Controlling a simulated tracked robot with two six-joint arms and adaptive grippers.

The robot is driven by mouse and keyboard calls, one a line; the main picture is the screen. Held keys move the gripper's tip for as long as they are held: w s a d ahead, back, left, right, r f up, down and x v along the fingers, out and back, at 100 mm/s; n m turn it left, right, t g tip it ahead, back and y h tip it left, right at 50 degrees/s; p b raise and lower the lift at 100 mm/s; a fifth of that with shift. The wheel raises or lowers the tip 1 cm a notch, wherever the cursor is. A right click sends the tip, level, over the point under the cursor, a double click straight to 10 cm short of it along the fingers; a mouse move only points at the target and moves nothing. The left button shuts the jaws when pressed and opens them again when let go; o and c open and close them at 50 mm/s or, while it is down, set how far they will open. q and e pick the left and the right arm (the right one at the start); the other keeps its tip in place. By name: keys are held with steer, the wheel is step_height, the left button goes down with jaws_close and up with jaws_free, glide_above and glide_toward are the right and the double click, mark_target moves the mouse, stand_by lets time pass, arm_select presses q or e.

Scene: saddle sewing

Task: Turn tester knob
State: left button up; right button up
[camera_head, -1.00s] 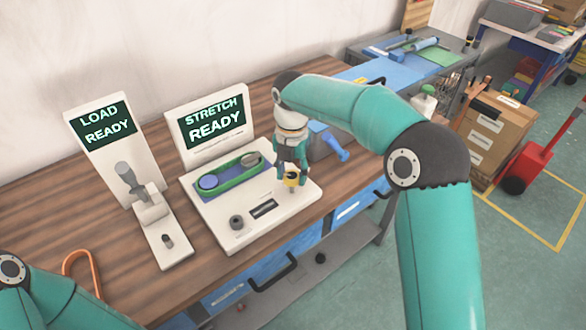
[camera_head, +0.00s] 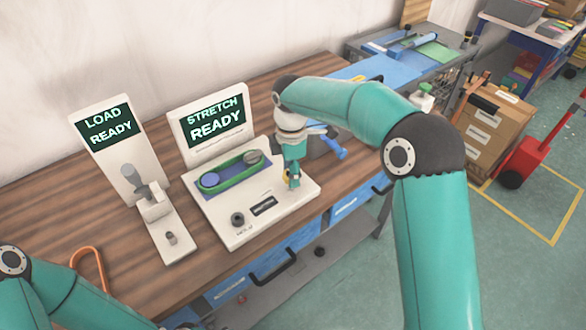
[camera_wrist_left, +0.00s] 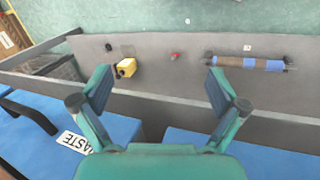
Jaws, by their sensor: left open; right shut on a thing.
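The stretch tester (camera_head: 222,235) stands on the wooden bench, its screen (camera_head: 215,124) reading "STRETCH READY". A green band loop (camera_head: 233,175) lies around two round posts on it. My right gripper (camera_head: 291,183) points down at the tester's right side, shut on a small yellow knob (camera_head: 286,176) that its fingers mostly hide. A dark round knob (camera_head: 238,219) sits free at the front left of the tester. My left gripper (camera_wrist_left: 160,92) is open and empty in the left wrist view; in the head view only its arm shows.
A load tester (camera_head: 176,240) with a lever and a "LOAD READY" screen stands left of the stretch tester. An orange hook (camera_head: 87,256) lies near my left arm. A blue tool (camera_head: 333,147) is behind my right gripper. The wrist view shows a grey shelf (camera_wrist_left: 205,75) with small items.

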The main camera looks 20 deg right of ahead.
steer(key=m, duration=0.4)
steer(key=shift+w+r+m, duration=0.15)
steer(key=shift+r+m, duration=0.05)
steer(key=shift+m, duration=2.4)
steer(key=o, duration=1)
steer(key=shift+a, duration=0.1)
steer(key=shift+c, duration=0.2)
steer(key=shift+o, duration=0.9)
steer(key=shift+f, duration=0.1)
